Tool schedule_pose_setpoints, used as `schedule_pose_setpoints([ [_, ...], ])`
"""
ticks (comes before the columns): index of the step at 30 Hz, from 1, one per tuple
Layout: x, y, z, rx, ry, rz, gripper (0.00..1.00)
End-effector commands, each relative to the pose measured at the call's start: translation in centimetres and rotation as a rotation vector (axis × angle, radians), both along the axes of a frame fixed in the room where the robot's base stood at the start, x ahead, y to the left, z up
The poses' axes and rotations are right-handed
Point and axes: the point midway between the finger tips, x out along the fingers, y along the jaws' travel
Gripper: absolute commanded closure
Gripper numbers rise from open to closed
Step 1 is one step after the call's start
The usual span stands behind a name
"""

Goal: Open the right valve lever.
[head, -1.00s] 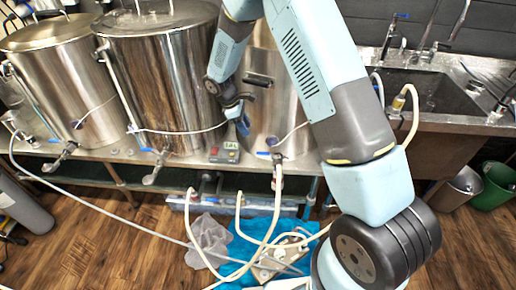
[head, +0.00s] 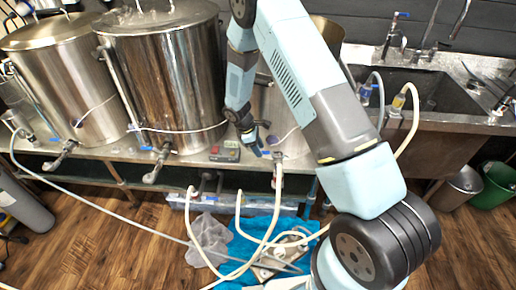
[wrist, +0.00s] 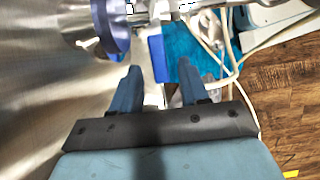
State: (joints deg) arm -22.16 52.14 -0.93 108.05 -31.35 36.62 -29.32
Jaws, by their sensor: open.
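The right valve, with its blue lever (head: 267,153), sits low on the front of the right steel pot. My gripper (head: 256,150) is close to the lever in the head view, partly overlapping that area.
The middle pot (head: 165,75) and left pot (head: 62,80) stand on the same bench. A small red-and-grey box (head: 225,152) sits left of my gripper. White hoses and a blue towel (head: 250,240) lie below. A sink (head: 435,95) is at the right.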

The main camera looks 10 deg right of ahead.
Motion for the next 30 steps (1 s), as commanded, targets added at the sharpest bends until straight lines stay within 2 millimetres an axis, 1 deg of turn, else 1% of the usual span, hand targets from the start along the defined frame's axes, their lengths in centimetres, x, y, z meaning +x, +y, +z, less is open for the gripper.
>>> schedule_pose_setpoints([
  [8, 0.0, -0.04, -0.06, 0.0, 0.0, 0.0, 0.56],
  [21, 0.03, -0.02, -0.03, 0.001, -0.001, 0.0, 0.98],
  [22, 0.03, -0.02, -0.03, 0.001, -0.001, 0.0, 1.0],
  [30, 0.05, -0.01, -0.01, 0.001, -0.001, 0.0, 1.0],
])
